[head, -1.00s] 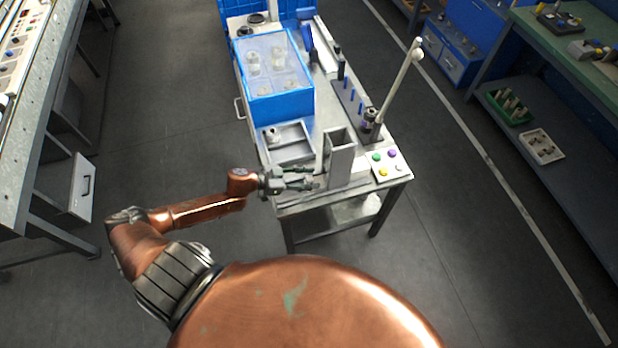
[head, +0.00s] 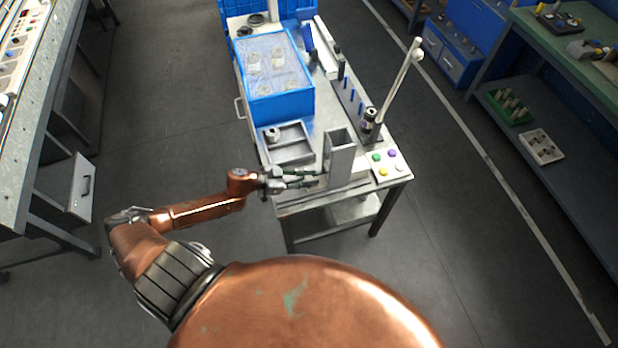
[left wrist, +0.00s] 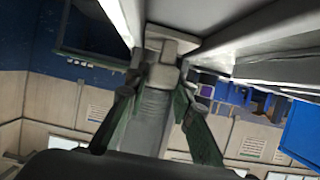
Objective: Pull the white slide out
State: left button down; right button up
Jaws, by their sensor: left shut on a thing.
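My left gripper (head: 318,179) reaches in from the left at the foot of an upright grey metal chute (head: 340,160) on the near end of the workbench. In the left wrist view, the fingers of my left gripper (left wrist: 163,75) are shut on a pale block-like end of the white slide (left wrist: 170,47), under the machine's light panels. The slide's body is mostly hidden by the machine and by the fingers. In the head view I cannot make the slide out clearly behind the fingers. My right gripper is not in view.
A button panel (head: 386,163) stands right of the chute. A grey tray (head: 288,158) and a blue bin with a clear top (head: 280,103) lie behind the gripper. A pale pole (head: 398,82) rises at the right. The floor left of the bench is clear.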

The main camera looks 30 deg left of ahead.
pick_arm(q)
jog(key=s+a+p, duration=0.2)
jog(key=s+a, duration=0.1)
jog(key=s+a+p, duration=0.2)
jog(key=s+a, duration=0.1)
jog(key=s, duration=0.1)
jog(key=shift+s+r+p, duration=0.1)
jog(key=shift+r+p, duration=0.05)
jog(key=shift+p, duration=0.15)
jog(key=shift+s+a, duration=0.2)
jog(key=shift+a, duration=0.05)
jog(key=shift+a+f, duration=0.1)
jog(key=shift+f, duration=0.1)
jog(key=c, duration=1.8)
grip_release()
jog(key=shift+s+a, duration=0.1)
jog(key=shift+s, duration=0.15)
jog(key=shift+o, duration=0.9)
jog(key=shift+w, duration=0.2)
jog(key=v, duration=1.2)
